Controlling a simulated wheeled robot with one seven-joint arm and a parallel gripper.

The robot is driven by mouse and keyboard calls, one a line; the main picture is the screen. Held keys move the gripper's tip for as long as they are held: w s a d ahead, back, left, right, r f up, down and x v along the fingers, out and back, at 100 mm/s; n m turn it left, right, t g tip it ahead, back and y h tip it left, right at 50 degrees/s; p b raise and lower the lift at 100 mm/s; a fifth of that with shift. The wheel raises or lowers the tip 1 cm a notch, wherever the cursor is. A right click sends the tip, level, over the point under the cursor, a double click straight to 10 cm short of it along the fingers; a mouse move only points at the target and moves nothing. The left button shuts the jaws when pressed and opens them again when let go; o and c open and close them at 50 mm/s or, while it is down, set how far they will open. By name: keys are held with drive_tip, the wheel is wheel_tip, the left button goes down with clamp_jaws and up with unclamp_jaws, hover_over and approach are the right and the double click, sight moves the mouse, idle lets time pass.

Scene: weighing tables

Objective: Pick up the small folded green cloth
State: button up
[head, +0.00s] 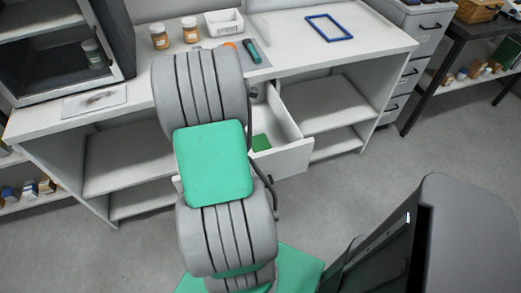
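A small flat green piece, which looks like the folded green cloth (261,142), lies inside the open white drawer (293,160) near its front. My arm's grey and green links stand just left of it and cover the left part of the drawer. My gripper does not show; it is out of the picture or hidden behind my arm. A small grey item toward the back of the drawer is too unclear to name.
The white table (375,46) holds orange-labelled jars (159,36), a white bin (224,22), a teal-handled tool (251,51) and a blue frame (329,27). A dark open-fronted cabinet (125,40) stands at left. Open shelves flank the drawer. Grey floor is clear at right.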

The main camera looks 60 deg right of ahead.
sight(261, 144)
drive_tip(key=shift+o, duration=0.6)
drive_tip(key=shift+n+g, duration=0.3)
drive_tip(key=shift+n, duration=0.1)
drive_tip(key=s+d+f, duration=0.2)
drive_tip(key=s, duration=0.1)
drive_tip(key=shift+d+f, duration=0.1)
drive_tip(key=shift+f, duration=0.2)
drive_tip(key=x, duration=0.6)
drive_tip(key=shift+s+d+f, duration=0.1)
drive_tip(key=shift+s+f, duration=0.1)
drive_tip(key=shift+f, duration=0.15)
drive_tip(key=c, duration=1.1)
